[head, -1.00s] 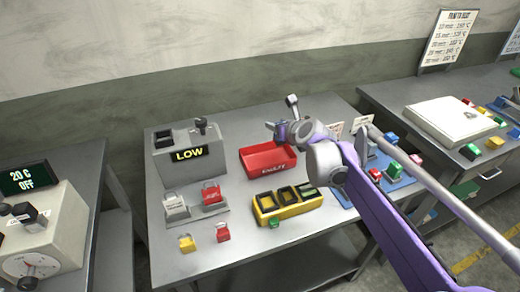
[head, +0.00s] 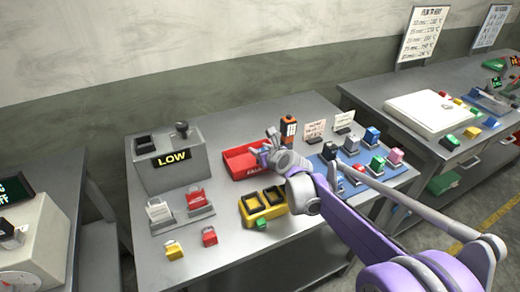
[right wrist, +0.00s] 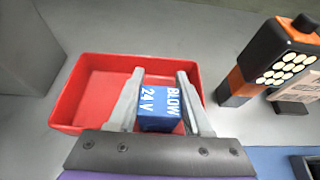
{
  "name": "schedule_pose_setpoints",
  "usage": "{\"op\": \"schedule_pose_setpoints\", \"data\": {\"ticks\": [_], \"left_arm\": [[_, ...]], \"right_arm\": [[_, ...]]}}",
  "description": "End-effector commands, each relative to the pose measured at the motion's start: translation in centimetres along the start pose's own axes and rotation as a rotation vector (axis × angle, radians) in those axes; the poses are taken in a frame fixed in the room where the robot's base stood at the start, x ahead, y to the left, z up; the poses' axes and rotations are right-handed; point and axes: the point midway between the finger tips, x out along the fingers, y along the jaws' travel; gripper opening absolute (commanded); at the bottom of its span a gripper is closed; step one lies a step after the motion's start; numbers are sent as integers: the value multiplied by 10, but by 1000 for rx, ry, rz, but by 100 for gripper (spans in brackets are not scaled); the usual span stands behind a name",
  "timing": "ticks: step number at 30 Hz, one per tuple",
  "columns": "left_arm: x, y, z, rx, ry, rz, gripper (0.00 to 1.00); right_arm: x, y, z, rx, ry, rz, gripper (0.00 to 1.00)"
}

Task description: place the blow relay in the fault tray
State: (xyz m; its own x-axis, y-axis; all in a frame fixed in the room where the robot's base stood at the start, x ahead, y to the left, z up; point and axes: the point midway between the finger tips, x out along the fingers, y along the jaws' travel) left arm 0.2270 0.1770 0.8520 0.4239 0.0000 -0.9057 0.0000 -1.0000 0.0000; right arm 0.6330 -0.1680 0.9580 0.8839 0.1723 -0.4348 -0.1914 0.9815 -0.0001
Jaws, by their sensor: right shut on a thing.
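The blow relay (right wrist: 160,110) is a blue block with white "BLOW 24 V" lettering, seen between the fingers in the right wrist view. My right gripper (right wrist: 160,100) is shut on it. The fault tray is an open red box; it shows in the right wrist view (right wrist: 88,66) behind the relay and in the head view (head: 238,163). In the head view my right gripper (head: 266,150) is at the right part of the tray, covering some of its lettering. The relay appears over the tray's inside; its height above the floor is unclear. My left gripper is out of view.
An orange and black handheld device (head: 288,130) stands right of the tray. A yellow holder (head: 263,212) with black sockets is in front. A grey box reading LOW (head: 170,160) stands left. A blue board (head: 350,170) with several coloured blocks lies right.

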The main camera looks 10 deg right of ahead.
Motion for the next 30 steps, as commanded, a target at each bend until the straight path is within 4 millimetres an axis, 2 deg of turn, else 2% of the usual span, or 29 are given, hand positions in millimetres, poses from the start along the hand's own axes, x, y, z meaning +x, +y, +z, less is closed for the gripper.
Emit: {"op": "schedule_pose_setpoints", "data": {"ticks": [5, 6, 10, 22, 26, 30], "left_arm": [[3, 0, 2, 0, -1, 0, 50], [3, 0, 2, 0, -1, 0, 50], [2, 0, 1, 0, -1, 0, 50], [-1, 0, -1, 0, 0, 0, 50], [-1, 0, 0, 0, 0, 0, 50], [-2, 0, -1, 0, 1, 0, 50]], "right_arm": [[2, 0, -4, 0, 0, 0, 0], [2, 0, -3, 0, 0, 0, 55], [1, 0, -2, 0, 0, 0, 78], [-3, 0, 2, 0, 0, -1, 79], [-22, -1, 1, 0, 0, -2, 79], [-52, 0, 1, 0, 0, -2, 79]]}}
